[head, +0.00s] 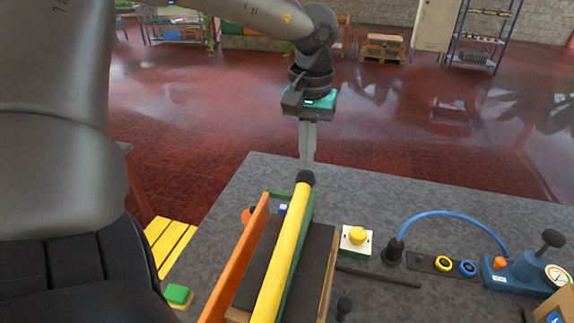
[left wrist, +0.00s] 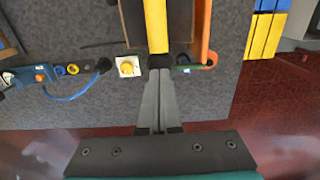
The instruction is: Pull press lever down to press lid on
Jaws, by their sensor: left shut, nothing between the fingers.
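The press stands at the front of the grey table. Its long yellow lever (head: 284,245) ends in a black knob (head: 305,177) at the far end. In the left wrist view the lever (left wrist: 156,25) runs away from the fingers, with its knob (left wrist: 158,61) at their tips. My left gripper (head: 307,163) points down, fingers shut and empty, right at the knob. I cannot tell whether they touch it. It also shows in the left wrist view (left wrist: 158,78). An orange bar (head: 240,260) lies beside the lever. I cannot make out the lid. My right gripper is out of view.
A yellow button box (head: 356,240) stands right of the press. Further right are a blue hose (head: 440,214) and a blue device with a gauge (head: 522,272). A yellow slatted piece (head: 168,243) is at the left. The table's far side (head: 370,185) is clear.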

